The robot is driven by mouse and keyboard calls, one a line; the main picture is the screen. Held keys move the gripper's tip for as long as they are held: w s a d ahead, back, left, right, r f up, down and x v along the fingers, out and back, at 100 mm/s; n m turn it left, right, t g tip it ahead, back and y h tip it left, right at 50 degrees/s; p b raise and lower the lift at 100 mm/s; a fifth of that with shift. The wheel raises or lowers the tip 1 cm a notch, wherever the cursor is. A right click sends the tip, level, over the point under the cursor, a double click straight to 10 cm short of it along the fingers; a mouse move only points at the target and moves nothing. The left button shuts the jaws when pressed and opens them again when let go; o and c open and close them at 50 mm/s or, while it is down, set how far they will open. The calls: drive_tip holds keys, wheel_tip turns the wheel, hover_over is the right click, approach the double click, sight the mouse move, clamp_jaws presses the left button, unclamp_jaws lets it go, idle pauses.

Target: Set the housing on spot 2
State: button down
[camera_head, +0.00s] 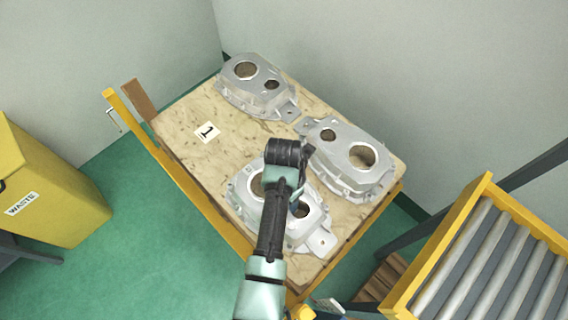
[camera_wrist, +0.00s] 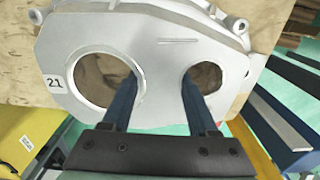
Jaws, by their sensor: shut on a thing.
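A grey cast housing (camera_head: 246,213) with a large and a small round hole is at the near end of the wooden table top, partly hidden by my arm. In the wrist view the housing (camera_wrist: 165,55) fills the upper middle and bears a label reading 21. My gripper (camera_wrist: 160,88) is shut on it, with one finger in each hole and the web between them. I cannot tell whether the housing touches the table. A card marked 1 (camera_head: 206,131) lies on bare wood at the left. No card marked 2 shows.
Two more housings stand on the table top (camera_head: 180,120), one at the back (camera_head: 240,92) and one at the right (camera_head: 345,168), close to the held one. A yellow waste bin (camera_head: 50,185) is at left. A roller conveyor (camera_head: 490,265) is at lower right.

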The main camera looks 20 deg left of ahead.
drive_tip(key=shift+c, duration=0.8)
unclamp_jaws()
drive_tip(key=shift+f, duration=0.1)
wheel_tip(320, 180, up, 12)
drive_tip(key=p, duration=0.1)
drive_tip(key=shift+r, duration=0.2)
